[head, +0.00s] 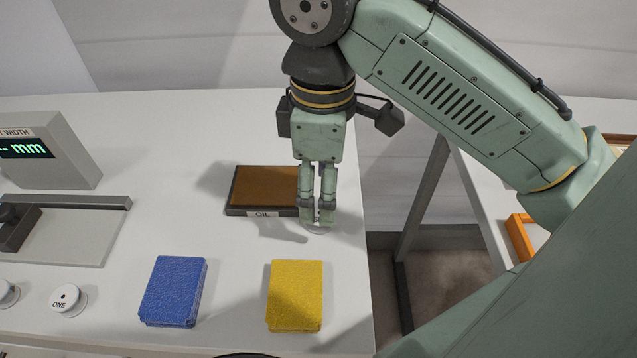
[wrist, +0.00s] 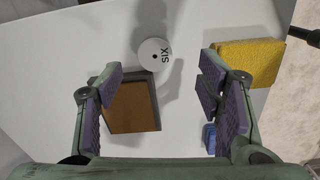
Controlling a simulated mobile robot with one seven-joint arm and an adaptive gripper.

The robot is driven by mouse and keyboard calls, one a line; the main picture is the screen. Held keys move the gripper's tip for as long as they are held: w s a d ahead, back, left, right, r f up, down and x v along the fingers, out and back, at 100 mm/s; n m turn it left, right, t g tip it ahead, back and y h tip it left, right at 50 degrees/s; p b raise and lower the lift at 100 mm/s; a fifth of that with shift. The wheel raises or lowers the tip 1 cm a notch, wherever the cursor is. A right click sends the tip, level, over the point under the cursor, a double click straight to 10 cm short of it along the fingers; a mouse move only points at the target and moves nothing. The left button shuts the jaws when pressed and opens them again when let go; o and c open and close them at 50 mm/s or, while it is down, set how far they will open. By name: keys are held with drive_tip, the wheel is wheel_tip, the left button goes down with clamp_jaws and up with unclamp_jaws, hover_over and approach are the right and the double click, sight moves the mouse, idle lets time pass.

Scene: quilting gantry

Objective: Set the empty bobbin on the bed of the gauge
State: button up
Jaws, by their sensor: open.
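The gauge has a grey display box (head: 45,150) reading "-- mm" and a flat grey bed (head: 65,238) with a dark block at its left; nothing else shows on the bed. A white round bobbin marked SIX (wrist: 154,53) stands between and just beyond my fingertips in the wrist view. In the head view only a pale edge of it (head: 318,231) shows below my fingers. My gripper (head: 317,215) points down, open and empty, near the table's right edge; it also shows in the wrist view (wrist: 162,72). A bobbin marked ONE (head: 66,298) stands front left. I cannot tell which bobbin is empty.
A dark tray with a brown pad (head: 262,186), labelled OIL, lies close beside my gripper. A blue pad (head: 173,291) and a yellow pad (head: 295,296) lie in front. Another white bobbin (head: 7,293) is at the left edge. An orange frame (head: 520,237) lies right, beyond the gap.

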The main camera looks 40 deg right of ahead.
sight(316, 229)
drive_tip(key=shift+w+d+f+b, duration=0.1)
drive_tip(key=shift+w+f+b, duration=0.05)
drive_tip(key=shift+f+b, duration=1.55)
drive_tip(key=shift+w+d+f+b, duration=0.1)
drive_tip(key=shift+w+f+b, duration=0.05)
drive_tip(key=shift+f+b, duration=1.55)
drive_tip(key=shift+r, duration=0.15)
drive_tip(key=shift+c, duration=0.6)
drive_tip(key=c, duration=0.8)
drive_tip(key=shift+r+p, duration=0.15)
drive_tip(key=shift+p, duration=0.15)
drive_tip(key=shift+c, duration=0.2)
